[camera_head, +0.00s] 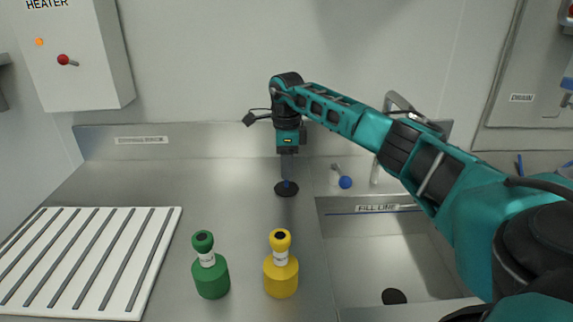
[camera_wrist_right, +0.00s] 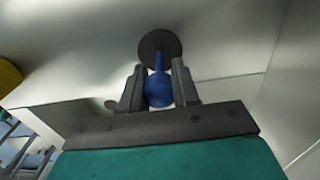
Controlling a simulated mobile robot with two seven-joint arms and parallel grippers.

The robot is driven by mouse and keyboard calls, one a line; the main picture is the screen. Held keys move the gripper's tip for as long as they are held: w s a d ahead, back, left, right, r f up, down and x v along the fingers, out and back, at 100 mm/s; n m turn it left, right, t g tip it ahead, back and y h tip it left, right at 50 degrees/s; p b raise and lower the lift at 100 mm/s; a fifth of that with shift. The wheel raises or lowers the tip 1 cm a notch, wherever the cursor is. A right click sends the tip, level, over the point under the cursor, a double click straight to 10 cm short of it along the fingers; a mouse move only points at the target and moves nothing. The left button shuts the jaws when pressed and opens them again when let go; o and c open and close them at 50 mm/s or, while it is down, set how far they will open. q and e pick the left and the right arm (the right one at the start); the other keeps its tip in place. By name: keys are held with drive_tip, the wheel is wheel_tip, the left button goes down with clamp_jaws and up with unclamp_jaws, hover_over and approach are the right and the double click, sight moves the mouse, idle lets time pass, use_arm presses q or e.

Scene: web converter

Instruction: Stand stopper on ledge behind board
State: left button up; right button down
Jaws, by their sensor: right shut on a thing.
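My right gripper (camera_head: 287,173) comes down from above, over the steel counter right of the board. It is shut on the stopper (camera_head: 286,189), which has a black disc and a blue stem. In the right wrist view the stopper's blue round knob sits between the two fingers, with the black disc (camera_wrist_right: 160,45) beyond the tips. I cannot tell whether the disc touches the counter. The white board (camera_head: 161,247) with dark slots lies at the left front. Behind it, a low raised strip (camera_head: 105,142) with a small label runs along the wall. My left gripper does not show.
A green bottle (camera_head: 211,278) and a yellow bottle (camera_head: 281,276) stand right of the board. The sink (camera_head: 365,250) and its tap (camera_head: 376,168) are at the right. A heater box (camera_head: 85,60) hangs at the upper left. The counter between board and back strip is clear.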

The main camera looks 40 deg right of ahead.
drive_tip(key=shift+f, duration=0.1)
drive_tip(key=c, duration=0.8)
unclamp_jaws()
wheel_tip(320, 180, up, 12)
drive_tip(key=shift+r, duration=0.2)
